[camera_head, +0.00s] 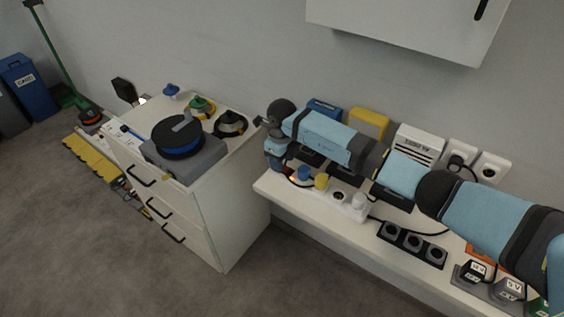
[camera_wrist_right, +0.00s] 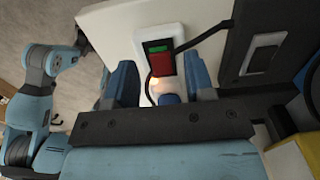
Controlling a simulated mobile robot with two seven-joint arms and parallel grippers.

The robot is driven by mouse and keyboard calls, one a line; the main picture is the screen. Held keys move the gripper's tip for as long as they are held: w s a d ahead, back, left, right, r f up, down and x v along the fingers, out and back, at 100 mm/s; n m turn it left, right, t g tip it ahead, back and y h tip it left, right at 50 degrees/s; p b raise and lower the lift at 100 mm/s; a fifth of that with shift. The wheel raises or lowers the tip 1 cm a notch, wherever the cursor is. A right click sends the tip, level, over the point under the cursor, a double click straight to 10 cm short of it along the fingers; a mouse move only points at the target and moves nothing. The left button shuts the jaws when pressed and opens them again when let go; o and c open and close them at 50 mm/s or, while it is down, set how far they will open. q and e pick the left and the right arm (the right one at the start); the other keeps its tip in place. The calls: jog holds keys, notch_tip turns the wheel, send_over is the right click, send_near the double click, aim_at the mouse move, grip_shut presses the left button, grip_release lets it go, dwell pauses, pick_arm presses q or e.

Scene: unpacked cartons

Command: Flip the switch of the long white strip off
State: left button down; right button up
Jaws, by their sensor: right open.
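The long white strip (camera_head: 347,208) lies on the white shelf, with a blue plug (camera_head: 304,172) and a yellow plug (camera_head: 321,181) in it. Its left end is partly hidden by my right gripper (camera_head: 279,161). In the right wrist view the strip (camera_wrist_right: 143,45) runs between the two fingers of my right gripper (camera_wrist_right: 160,82), which is open and empty. A red switch (camera_wrist_right: 163,65) with a green part sits in the strip, just beyond the fingertips. A small orange glow shows beside it. Whether the fingers touch the strip cannot be told. My left gripper is not seen.
A black socket strip (camera_head: 411,243) lies further right. A drawer cabinet (camera_head: 229,192) stands left of the shelf (camera_head: 268,188). A wall cabinet (camera_head: 405,25) hangs above.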

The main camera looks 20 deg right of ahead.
jog(key=shift+f, duration=0.6)
grip_shut()
jog(key=shift+s+d+f+t+y+b, duration=0.1)
jog(key=shift+s+d+t+y+b, duration=0.1)
jog(key=shift+t+y+b, duration=0.5)
jog(key=shift+t, duration=0.5)
jog(key=shift+r, duration=0.2)
